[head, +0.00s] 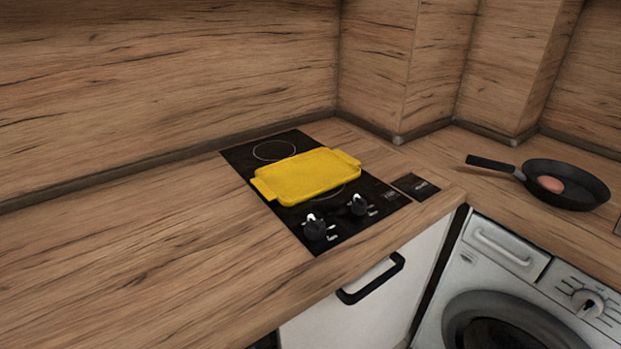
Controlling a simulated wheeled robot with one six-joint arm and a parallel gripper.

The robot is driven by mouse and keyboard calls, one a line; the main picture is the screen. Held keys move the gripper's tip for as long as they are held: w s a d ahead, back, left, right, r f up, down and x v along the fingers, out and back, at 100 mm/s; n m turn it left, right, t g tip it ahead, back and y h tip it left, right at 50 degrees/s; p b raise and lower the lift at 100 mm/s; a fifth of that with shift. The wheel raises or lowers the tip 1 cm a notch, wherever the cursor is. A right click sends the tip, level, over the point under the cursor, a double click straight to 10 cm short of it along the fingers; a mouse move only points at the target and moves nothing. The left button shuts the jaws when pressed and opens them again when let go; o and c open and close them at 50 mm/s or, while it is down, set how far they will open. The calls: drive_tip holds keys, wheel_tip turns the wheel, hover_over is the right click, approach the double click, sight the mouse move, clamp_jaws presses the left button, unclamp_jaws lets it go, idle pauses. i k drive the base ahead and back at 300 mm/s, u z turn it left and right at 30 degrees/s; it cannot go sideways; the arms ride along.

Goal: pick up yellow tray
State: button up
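The yellow tray (306,176) is a shallow rectangle with a handle tab at each short end. In the head view it lies flat on the black cooktop (262,183), over part of a burner ring. One handle points to the lower left and the other to the upper right. Nothing is touching the tray from above. My gripper is not in the head view.
Two knobs (316,227) stand at the cooktop's front, close to the tray. A black pan (566,184) with a brownish round item in it sits at the right. A small dark panel (416,186) lies beside the cooktop. The wooden counter (130,245) at left is clear.

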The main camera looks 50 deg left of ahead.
sight(299, 179)
drive_tip(key=u, duration=3.85)
drive_tip(key=k, duration=1.2)
drive_tip(key=z, duration=1.1)
drive_tip(key=i, duration=0.6)
